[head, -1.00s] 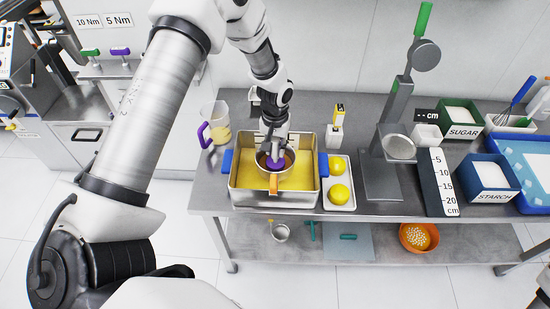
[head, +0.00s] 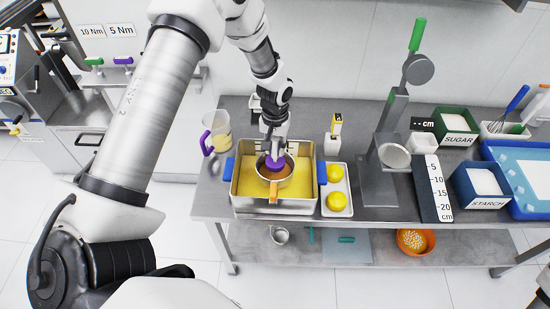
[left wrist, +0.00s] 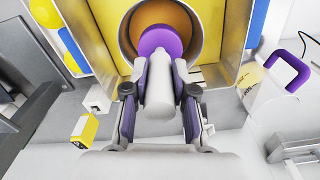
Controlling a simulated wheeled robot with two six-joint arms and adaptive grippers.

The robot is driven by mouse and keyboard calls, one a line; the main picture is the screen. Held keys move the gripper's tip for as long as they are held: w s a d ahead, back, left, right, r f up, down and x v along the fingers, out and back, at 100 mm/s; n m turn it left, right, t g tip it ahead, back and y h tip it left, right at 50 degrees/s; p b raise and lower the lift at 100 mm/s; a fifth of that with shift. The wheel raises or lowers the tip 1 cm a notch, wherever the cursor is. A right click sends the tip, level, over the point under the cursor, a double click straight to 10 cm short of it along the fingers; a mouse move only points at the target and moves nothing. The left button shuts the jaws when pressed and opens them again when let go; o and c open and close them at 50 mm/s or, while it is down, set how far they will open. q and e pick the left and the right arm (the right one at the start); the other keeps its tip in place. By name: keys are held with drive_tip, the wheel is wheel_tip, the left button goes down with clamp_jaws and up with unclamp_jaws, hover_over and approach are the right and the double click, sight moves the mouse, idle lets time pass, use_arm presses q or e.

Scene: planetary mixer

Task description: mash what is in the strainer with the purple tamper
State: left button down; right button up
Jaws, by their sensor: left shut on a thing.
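My left gripper (left wrist: 158,95) is shut on the pale handle of the purple tamper (left wrist: 160,40). The tamper's purple head (head: 275,162) points down into the strainer (head: 291,172). The strainer is a round metal bowl with an orange handle (head: 273,193) towards the front, and it sits over the metal pan (head: 245,203) holding yellow stuff. Orange contents (left wrist: 178,15) show inside the strainer beside the tamper head. I cannot tell whether the head touches them. My right gripper is not in view.
The pan has blue handles (head: 229,170) at its sides. A jug with a purple handle (head: 206,143) stands to its left. A white tray (head: 328,210) with yellow fruit (head: 337,202) lies close on its right. A tall press (head: 380,185) stands further right.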

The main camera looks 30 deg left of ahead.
use_arm(q)
drive_tip(key=shift+r+p, duration=0.95)
drive_tip(key=shift+r, duration=0.7)
wheel_tip(320, 180, up, 4)
drive_tip(key=p, duration=0.3)
drive_tip(key=shift+s+r+p, duration=0.1)
drive_tip(key=shift+r+p, duration=0.1)
drive_tip(key=shift+p, duration=0.15)
drive_tip(key=shift+f, duration=0.1)
drive_tip(key=shift+f, duration=0.1)
